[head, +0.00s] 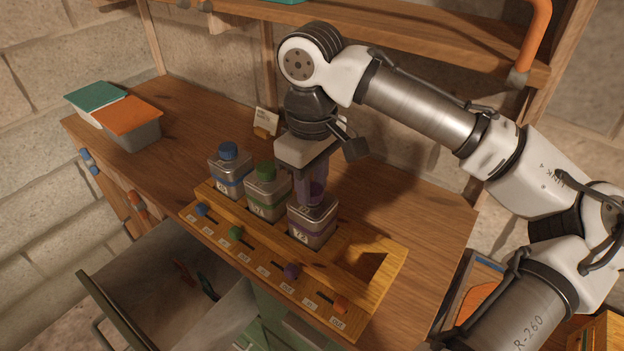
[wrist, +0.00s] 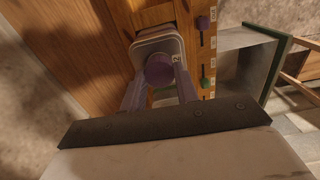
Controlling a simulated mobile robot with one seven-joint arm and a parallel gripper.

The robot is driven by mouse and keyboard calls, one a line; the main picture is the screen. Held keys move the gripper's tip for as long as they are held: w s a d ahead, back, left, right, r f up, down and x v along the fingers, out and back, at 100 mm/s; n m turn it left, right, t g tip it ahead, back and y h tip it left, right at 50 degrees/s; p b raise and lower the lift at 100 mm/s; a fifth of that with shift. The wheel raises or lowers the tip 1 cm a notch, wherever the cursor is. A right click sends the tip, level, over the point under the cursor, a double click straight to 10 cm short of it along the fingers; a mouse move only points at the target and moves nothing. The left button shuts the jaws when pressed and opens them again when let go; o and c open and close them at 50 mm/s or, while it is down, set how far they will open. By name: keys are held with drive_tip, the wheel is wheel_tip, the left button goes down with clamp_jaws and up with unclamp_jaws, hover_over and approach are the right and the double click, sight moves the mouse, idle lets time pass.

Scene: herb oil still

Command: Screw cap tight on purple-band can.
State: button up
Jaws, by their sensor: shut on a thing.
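The purple-band can (head: 312,221) stands upright in a slot of the wooden rack (head: 340,289), right of the green-banded can. Its purple cap (wrist: 159,70) is on top of the can. My gripper (head: 313,196) points down over this can with its fingers shut on the cap. In the wrist view the two fingers (wrist: 158,84) lie on either side of the cap. In the head view the fingers partly hide the cap. I cannot tell how tight the cap sits.
A green-capped can (head: 267,192) and a blue-capped can (head: 230,171) stand close on the left. The rack has an empty slot (head: 372,268) at right and coloured sliders along its front. An open drawer (head: 150,290) juts out below.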

drive_tip(key=m+p, duration=0.2)
drive_tip(key=m, duration=0.3)
drive_tip(key=shift+r, duration=0.15)
drive_tip(key=m+p, duration=0.2)
drive_tip(key=m, duration=0.3)
drive_tip(key=m+p, duration=0.2)
drive_tip(key=m, duration=0.3)
drive_tip(key=shift+p, duration=0.35)
drive_tip(key=shift+f+m+p, duration=0.2)
drive_tip(key=shift+m+p, duration=0.65)
drive_tip(key=shift+m, duration=1.35)
drive_tip(key=o, duration=1.1)
drive_tip(key=shift+c, duration=0.6)
